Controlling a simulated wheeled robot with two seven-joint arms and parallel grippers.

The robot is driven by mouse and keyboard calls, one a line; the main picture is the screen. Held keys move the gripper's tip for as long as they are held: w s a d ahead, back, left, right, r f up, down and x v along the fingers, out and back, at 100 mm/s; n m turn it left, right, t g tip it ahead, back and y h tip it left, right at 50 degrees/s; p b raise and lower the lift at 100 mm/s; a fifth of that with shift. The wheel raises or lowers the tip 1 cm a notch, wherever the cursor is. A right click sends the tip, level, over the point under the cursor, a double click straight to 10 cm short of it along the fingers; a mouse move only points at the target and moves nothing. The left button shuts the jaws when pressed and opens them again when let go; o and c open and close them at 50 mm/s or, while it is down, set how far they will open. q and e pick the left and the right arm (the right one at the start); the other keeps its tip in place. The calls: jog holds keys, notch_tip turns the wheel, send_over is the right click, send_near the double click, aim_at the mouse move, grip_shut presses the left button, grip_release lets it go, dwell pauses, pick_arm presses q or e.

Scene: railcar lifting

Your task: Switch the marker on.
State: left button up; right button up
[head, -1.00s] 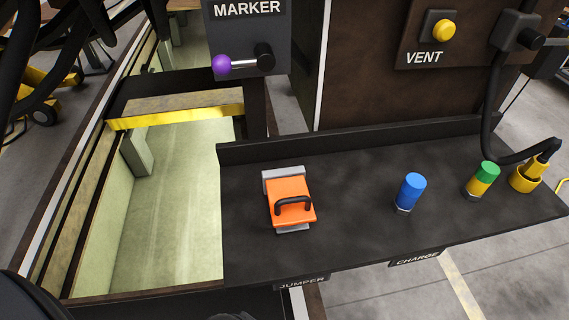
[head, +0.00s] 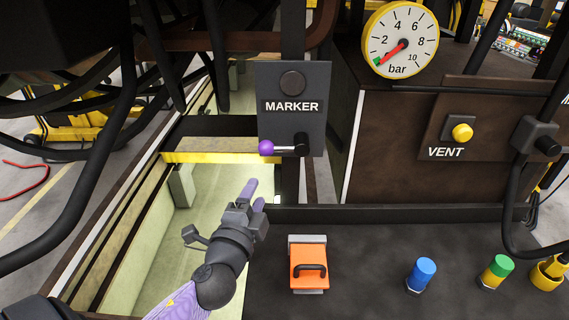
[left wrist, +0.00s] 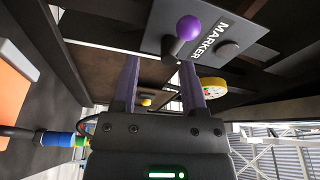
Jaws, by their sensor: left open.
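The MARKER panel (head: 306,129) is a dark grey plate with an unlit round dark lamp (head: 292,83) above its label. Below the label a lever with a purple ball (head: 266,148) points left from a black pivot (head: 302,144). My left gripper (head: 254,195) is open and empty, below and slightly left of the purple ball, apart from it. In the left wrist view my purple fingers (left wrist: 160,65) point up towards the panel, and the ball (left wrist: 188,28) shows beyond the right fingertip. My right gripper is not in view.
A dark shelf (head: 375,260) carries an orange block with a black handle (head: 309,265), a blue cylinder (head: 421,273) and a green-yellow one (head: 497,270). A VENT button (head: 462,132) and a pressure gauge (head: 400,39) are to the right. Black cables (head: 130,140) hang at left.

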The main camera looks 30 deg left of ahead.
aim_at(283, 151)
pick_arm(q)
jog(key=w+r+m, duration=0.1)
jog(key=w, duration=0.2)
jog(key=w+r+m+t+h+p, duration=0.1)
jog(key=w+r+m, duration=0.1)
jog(key=w, duration=0.2)
jog(key=w+r+m+t+h, duration=0.1)
jog(key=w, duration=0.3)
jog(key=shift+w+a+r+m+p, duration=0.1)
jog(key=shift+a+r+m+p, duration=0.1)
jog(key=shift+a+m+p, duration=0.15)
jog(key=shift+d, duration=0.1)
jog(key=shift+c, duration=0.3)
grip_shut()
dwell(0.4)
